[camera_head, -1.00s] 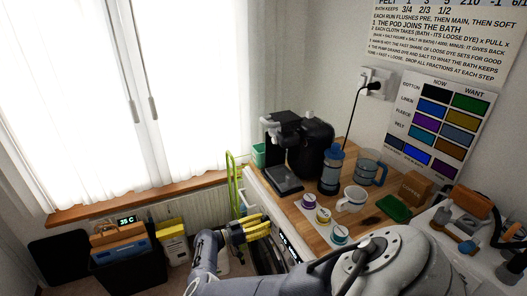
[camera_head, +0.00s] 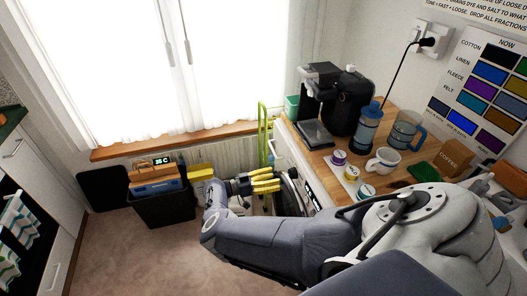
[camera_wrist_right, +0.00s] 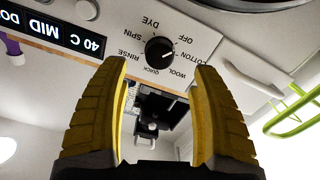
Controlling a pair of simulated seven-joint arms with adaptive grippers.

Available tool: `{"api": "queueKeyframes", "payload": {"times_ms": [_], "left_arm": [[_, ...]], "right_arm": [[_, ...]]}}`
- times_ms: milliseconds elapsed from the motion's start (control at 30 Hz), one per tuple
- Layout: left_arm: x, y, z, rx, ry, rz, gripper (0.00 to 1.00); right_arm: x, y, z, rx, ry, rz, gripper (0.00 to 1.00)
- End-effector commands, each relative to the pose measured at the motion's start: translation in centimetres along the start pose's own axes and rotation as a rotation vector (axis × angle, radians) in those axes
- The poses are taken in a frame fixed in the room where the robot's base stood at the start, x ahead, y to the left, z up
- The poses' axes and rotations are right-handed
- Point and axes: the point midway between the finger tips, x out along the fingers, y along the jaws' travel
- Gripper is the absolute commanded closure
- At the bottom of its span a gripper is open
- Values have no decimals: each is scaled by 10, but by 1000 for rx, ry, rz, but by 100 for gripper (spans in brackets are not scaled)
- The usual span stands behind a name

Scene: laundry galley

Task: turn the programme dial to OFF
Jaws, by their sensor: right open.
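The programme dial (camera_wrist_right: 158,49) is a small round black knob on a white panel in the right wrist view. Labels ring it, including OFF (camera_wrist_right: 185,40), COTTON, WOOL and DYE. I see no contact with the dial. In the head view the right gripper (camera_head: 268,183) is at the machine's front below the counter; the dial cannot be made out there. My left gripper is not in view.
A lit display (camera_wrist_right: 50,30) reading 40 C is beside the dial. A green rail (camera_head: 263,125) stands near the machine's far end. The wooden counter (camera_head: 322,163) holds a coffee machine (camera_head: 350,100), a white mug (camera_head: 382,161) and pots. Floor (camera_head: 150,245) is open at left.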

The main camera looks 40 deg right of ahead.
Motion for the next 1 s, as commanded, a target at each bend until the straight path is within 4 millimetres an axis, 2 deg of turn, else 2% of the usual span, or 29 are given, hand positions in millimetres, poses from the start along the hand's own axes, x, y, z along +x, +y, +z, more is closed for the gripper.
{"api": "queueKeyframes", "payload": {"times_ms": [100, 400, 1000], "left_arm": [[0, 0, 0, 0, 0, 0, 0], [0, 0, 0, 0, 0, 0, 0], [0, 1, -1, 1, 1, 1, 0]], "right_arm": [[-19, 0, 0, 0, 0, -3, 36], [-42, 0, 0, 0, 1, -1, 36], [-44, 0, 0, 12, 0, 0, 36]]}}
